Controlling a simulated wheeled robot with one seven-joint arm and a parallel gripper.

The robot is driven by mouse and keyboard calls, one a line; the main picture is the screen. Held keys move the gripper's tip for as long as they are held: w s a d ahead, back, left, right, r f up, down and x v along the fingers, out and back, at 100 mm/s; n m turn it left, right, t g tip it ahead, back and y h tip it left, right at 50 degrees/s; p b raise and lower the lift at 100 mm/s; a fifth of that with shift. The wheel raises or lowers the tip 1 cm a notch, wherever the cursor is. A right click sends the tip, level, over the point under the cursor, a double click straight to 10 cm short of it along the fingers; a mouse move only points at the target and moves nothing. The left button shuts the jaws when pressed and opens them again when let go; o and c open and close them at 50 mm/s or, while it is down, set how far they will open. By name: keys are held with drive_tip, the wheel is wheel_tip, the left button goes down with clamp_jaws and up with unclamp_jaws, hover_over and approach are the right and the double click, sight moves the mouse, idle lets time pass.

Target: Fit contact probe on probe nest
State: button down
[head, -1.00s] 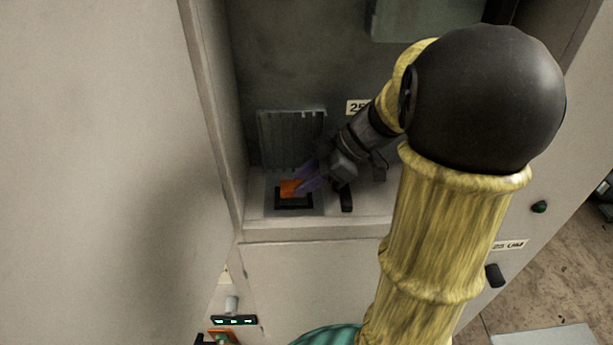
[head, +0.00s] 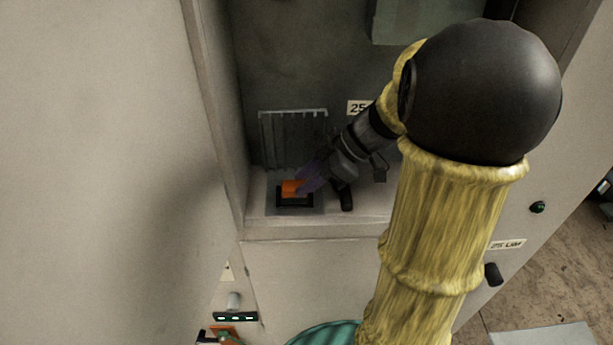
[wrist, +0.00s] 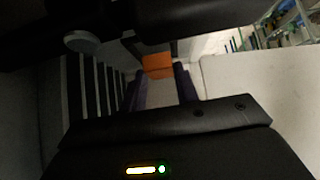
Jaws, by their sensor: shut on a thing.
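The contact probe (head: 291,188) shows as an orange block between my gripper's purple fingers, at or just over the dark probe nest. It also shows in the wrist view (wrist: 157,66), at the far end between the fingertips. The probe nest (head: 294,203) is a black square frame on the grey shelf inside the cabinet recess. My gripper (head: 304,183) comes in from the upper right and is shut on the probe; it also shows in the wrist view (wrist: 160,82). Whether the probe is seated or just above the nest cannot be told.
A ribbed grey panel (head: 292,138) stands behind the nest. A black upright piece (head: 346,198) stands on the shelf to the right, close to my gripper. The recess side wall (head: 222,110) rises close on the left.

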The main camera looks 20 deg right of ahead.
drive_tip(key=shift+f, duration=0.9)
idle(0.6)
drive_tip(key=c, duration=1)
unclamp_jaws()
drive_tip(key=b+v, duration=0.2)
drive_tip(key=v, duration=1)
